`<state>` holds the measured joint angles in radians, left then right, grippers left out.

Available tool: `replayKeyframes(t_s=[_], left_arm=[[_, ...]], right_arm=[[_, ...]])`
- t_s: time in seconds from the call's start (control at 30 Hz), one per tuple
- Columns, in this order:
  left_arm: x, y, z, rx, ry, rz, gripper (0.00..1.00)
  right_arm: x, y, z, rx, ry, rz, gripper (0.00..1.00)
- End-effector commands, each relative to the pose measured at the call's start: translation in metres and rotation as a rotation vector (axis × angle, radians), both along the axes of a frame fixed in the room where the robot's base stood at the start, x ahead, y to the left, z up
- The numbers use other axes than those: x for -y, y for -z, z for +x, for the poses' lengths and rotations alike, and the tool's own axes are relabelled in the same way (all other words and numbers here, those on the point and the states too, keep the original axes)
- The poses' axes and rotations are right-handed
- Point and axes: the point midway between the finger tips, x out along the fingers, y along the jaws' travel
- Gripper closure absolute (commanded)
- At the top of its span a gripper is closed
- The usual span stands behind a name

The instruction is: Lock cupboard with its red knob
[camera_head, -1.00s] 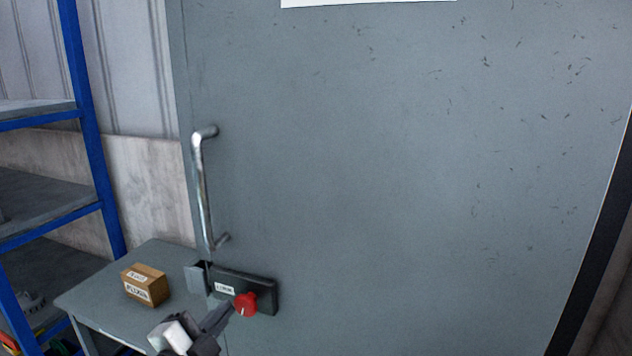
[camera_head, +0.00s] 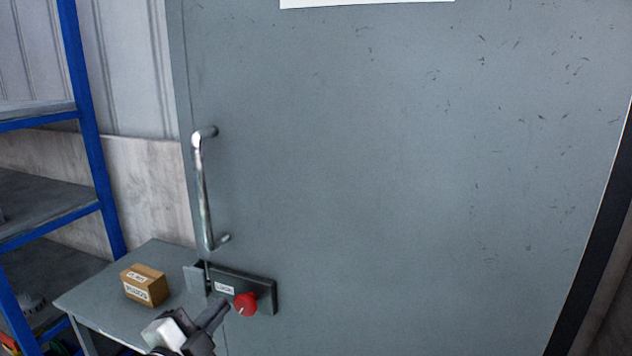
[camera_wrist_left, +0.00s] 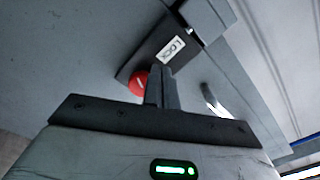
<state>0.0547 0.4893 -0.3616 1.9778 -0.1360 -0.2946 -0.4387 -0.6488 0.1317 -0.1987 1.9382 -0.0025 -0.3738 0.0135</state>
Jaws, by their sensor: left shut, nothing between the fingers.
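The red knob (camera_head: 246,304) sits on a dark lock plate (camera_head: 262,290) with a white label, low on the grey cupboard door (camera_head: 400,160). My left gripper (camera_head: 222,308) is shut and empty, its fingertips just left of the knob in the head view. In the left wrist view the knob (camera_wrist_left: 138,83) shows directly beside the shut fingers (camera_wrist_left: 162,75), partly covered by them. I cannot tell whether they touch. A grey catch piece (camera_head: 195,279) stands at the left end of the lock plate. My right gripper is not in view.
A long metal handle (camera_head: 204,190) stands out from the door above the lock. A small table (camera_head: 100,302) with a cardboard box (camera_head: 145,286) stands left of the lock. A blue-framed shelf (camera_head: 88,130) is at the far left.

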Motion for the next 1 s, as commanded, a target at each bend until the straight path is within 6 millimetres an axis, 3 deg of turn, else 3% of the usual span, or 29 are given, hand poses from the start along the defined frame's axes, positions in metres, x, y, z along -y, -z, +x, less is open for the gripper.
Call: replayKeyframes(t_s=[0.5, 0.87, 1.0], left_arm=[[-0.019, 0.002, -0.052, -0.004, -0.003, 0.004, 1.0], [-0.02, 0.003, -0.055, -0.007, -0.004, 0.0, 1.0], [-0.02, 0.03, -0.063, -0.093, -0.028, -0.075, 1.0]], right_arm=[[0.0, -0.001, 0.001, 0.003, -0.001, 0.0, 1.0], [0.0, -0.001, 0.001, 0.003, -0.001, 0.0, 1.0], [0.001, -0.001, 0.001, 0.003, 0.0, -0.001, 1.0]])
